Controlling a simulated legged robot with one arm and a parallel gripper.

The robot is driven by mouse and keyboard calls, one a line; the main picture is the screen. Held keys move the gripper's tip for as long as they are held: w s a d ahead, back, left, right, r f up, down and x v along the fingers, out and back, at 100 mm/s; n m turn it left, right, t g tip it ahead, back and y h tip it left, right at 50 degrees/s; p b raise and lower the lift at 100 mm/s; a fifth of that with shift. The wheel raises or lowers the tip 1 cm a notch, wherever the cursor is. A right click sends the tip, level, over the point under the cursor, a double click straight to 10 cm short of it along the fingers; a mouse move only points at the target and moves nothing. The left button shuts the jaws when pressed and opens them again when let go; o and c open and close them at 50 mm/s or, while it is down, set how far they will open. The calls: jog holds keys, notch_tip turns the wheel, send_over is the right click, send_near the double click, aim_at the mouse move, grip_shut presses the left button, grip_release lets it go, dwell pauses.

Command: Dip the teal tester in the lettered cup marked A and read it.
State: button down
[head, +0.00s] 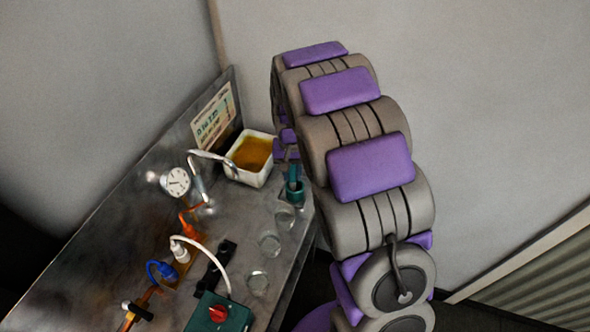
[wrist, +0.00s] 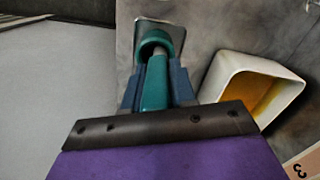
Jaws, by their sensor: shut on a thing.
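The teal tester (wrist: 154,88) stands between the blue fingers of my gripper (wrist: 156,80) in the wrist view, and the gripper is shut on it. The tester's far end reaches into a round teal holder (wrist: 154,36) on a small grey plate. In the head view the holder (head: 297,194) is at the bench's right edge, and my arm hides most of the gripper. Three clear cups stand in a row in front of it: one nearest the holder (head: 285,217), a middle one (head: 270,243) and a near one (head: 258,282). I cannot read any letters on them.
A white tub of amber liquid (head: 248,177) stands left of the holder, also in the wrist view (wrist: 215,85). A bent metal spout (head: 207,155), a dial gauge (head: 175,181), hoses and a green box with a red knob (head: 217,314) crowd the bench's left and front.

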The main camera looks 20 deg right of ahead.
jog(key=shift+a, duration=0.15)
jog(key=shift+d+f, duration=0.35)
jog(key=shift+d, duration=0.45)
jog(key=shift+a+f, duration=0.1)
jog(key=shift+a, duration=0.55)
jog(key=c, duration=1.4)
grip_release()
jog(key=shift+d, duration=0.1)
jog(key=o, duration=0.6)
jog(key=shift+d, duration=0.4)
jog(key=shift+c, duration=0.2)
jog(key=o, duration=0.4)
jog(key=shift+a, duration=0.35)
jog(key=shift+c, duration=0.2)
jog(key=shift+o, duration=1)
jog(key=shift+d, duration=0.1)
jog(key=shift+d, duration=0.1)
